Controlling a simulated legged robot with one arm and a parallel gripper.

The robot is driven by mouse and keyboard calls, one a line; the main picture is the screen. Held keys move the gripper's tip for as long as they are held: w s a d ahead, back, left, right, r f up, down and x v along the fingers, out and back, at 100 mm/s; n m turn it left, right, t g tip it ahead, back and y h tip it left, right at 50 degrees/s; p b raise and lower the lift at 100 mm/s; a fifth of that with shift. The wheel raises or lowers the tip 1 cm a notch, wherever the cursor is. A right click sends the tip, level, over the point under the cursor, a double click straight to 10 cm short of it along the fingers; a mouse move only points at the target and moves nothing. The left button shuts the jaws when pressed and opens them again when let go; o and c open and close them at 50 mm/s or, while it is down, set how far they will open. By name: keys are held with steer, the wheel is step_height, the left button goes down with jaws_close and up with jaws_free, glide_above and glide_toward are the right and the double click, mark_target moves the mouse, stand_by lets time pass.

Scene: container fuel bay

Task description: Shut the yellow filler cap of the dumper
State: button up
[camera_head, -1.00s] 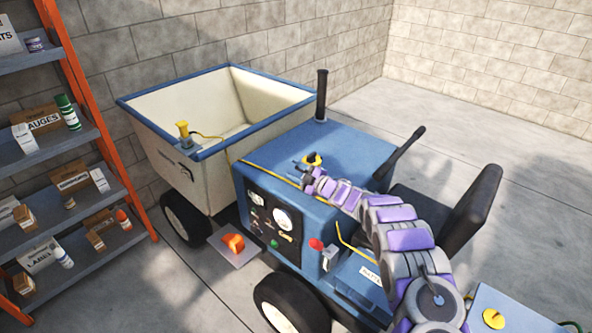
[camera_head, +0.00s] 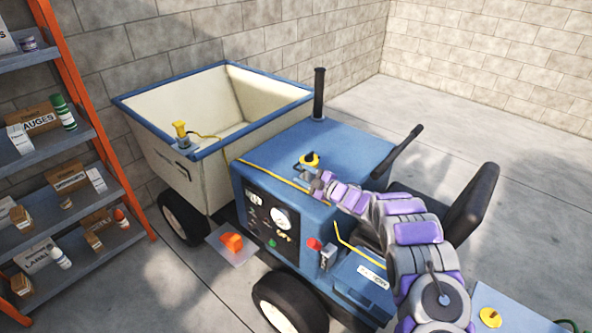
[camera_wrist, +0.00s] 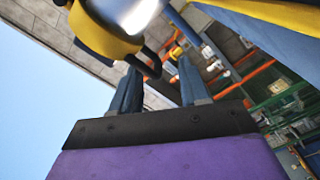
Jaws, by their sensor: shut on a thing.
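The yellow filler cap (camera_head: 310,158) with a dark top is on the dumper's blue bonnet (camera_head: 345,150), near its front edge. My gripper (camera_head: 308,180) is right beside the cap, on its near side, and looks small and partly merged with the dark parts there. In the wrist view the yellow cap (camera_wrist: 100,35) is large at the top left, with a dark loop or lever (camera_wrist: 148,62) reaching towards the fingers. My gripper (camera_wrist: 158,80) is shut on this part of the cap. The exact contact and the filler opening are hard to make out.
A yellow hose or strap (camera_head: 270,176) runs along the bonnet edge. Another yellow-topped fitting (camera_head: 180,131) is on the skip rim. A shelf rack (camera_head: 85,110) stands left; floor is clear at right.

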steer(key=p+v, duration=0.1)
steer(key=v, duration=1.1)
steer(key=shift+d+p, duration=0.15)
steer(key=shift+p, duration=0.25)
steer(key=shift+s+d, duration=0.25)
steer(key=shift+s, duration=0.2)
steer(key=shift+w+d, duration=0.1)
steer(key=shift+d, duration=0.1)
